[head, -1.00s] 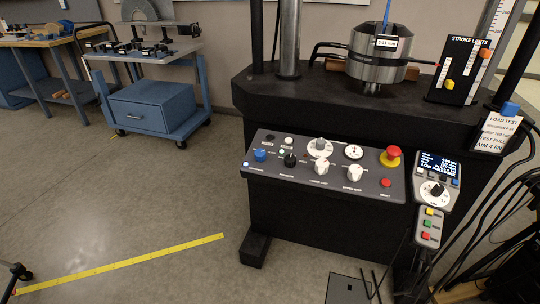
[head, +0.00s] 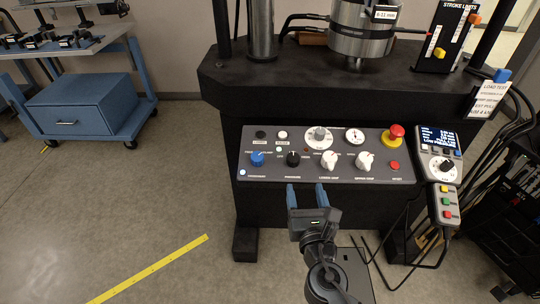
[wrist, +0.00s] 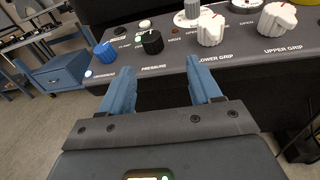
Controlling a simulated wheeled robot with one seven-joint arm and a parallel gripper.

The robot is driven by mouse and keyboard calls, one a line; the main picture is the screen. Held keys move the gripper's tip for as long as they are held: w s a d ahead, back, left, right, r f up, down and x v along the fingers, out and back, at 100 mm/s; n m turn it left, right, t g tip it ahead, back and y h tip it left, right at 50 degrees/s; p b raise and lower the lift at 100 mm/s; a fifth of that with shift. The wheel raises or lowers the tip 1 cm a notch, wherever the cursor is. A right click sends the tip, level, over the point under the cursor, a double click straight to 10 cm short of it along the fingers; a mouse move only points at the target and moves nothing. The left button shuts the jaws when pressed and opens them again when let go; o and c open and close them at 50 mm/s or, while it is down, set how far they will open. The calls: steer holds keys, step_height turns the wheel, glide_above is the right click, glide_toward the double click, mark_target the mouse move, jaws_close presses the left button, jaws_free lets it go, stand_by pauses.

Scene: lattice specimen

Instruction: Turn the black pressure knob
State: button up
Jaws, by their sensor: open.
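The black pressure knob (head: 293,158) sits on the sloped dark control panel (head: 215,172), above the printed word PRESSURE. In the wrist view the black knob (wrist: 152,41) stands ahead of and between the fingers, with a pale pointer mark on it. My gripper (head: 306,188) is open and empty, in front of and below the panel's front edge. In the wrist view my gripper (wrist: 161,75) shows two blue fingers apart, with a gap between them and the knob. Nothing hides the knob.
A blue knob (head: 257,158) is left of the black one; the white lower grip knob (head: 329,159) and upper grip knob (head: 364,161) are right. A red emergency button (head: 396,132) stands at the panel's right. A pendant (head: 440,165) hangs beside it. Open floor lies left.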

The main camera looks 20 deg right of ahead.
mark_target(294, 162)
steer(key=shift+n, duration=0.4)
steer(key=w, duration=0.5)
steer(key=w+r, duration=0.1)
steer(key=w, duration=0.2)
steer(key=shift+d, duration=0.1)
steer(key=shift+w+d+f, duration=0.1)
steer(key=shift+w+d, duration=0.1)
steer(key=shift+w, duration=0.55)
steer(key=c, duration=1)
